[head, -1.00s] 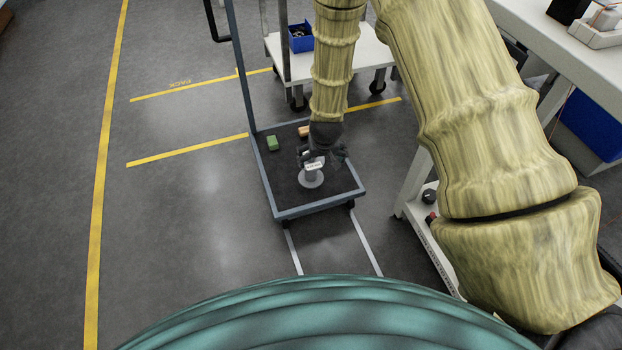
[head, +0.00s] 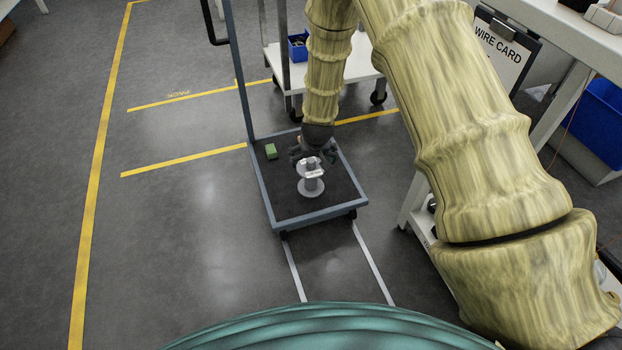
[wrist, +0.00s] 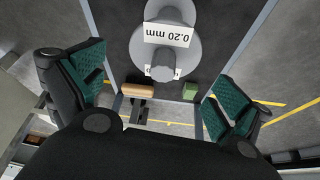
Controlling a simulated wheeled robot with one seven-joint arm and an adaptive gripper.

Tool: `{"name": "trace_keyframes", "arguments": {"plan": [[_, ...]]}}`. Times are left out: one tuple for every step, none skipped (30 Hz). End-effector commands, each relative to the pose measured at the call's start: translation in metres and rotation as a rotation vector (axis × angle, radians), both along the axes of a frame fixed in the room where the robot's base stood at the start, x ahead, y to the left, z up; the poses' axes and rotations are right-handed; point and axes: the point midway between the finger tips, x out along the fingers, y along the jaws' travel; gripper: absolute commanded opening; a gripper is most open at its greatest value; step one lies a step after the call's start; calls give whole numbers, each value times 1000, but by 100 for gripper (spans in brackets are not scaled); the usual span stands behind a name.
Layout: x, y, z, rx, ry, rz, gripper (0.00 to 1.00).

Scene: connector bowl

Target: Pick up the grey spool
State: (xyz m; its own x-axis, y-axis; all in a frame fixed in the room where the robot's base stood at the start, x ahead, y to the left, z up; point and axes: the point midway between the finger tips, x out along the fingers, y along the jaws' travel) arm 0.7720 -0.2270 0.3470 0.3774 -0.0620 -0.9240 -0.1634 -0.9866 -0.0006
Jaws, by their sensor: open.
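The grey spool (head: 311,186) stands upright on the dark deck of the low cart (head: 335,208), toward its front. In the wrist view the spool (wrist: 172,58) shows at the top centre, with a white label reading 0.20 mm. My gripper (head: 313,160) is just behind the spool in the head view and partly overlaps it. In the wrist view my gripper's two fingers (wrist: 155,90) are spread wide, with green pads, and nothing is between them. The spool lies ahead of the fingertips.
A green block (head: 271,151) lies on the cart's left side. The cart has a raised frame and upright handle at left. A white trolley with a blue bin (head: 297,47) stands behind. A workbench stands at right.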

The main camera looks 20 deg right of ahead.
Motion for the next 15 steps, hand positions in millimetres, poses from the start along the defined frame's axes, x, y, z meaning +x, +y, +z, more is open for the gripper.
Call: {"name": "trace_keyframes", "arguments": {"plan": [[1, 0, -3, 0, 0, 0, 100], [1, 0, -5, 0, 0, 0, 100], [2, 0, -9, 0, 1, 0, 100], [3, 1, -12, 1, 1, -1, 100], [4, 1, -15, 1, 1, -1, 100], [6, 1, -20, 0, 1, 0, 100], [7, 1, -23, 0, 1, 0, 100], [9, 2, -27, 0, 0, 0, 100], [11, 2, -31, -1, -1, 1, 100], [12, 2, -35, 0, 0, 1, 100], [14, 1, -39, 0, 0, 1, 100], [16, 1, -43, 0, 0, 0, 100], [17, 1, -45, 0, 0, 0, 100], [18, 1, -46, 0, 0, 0, 100], [19, 1, -47, 0, 0, 0, 100]]}}
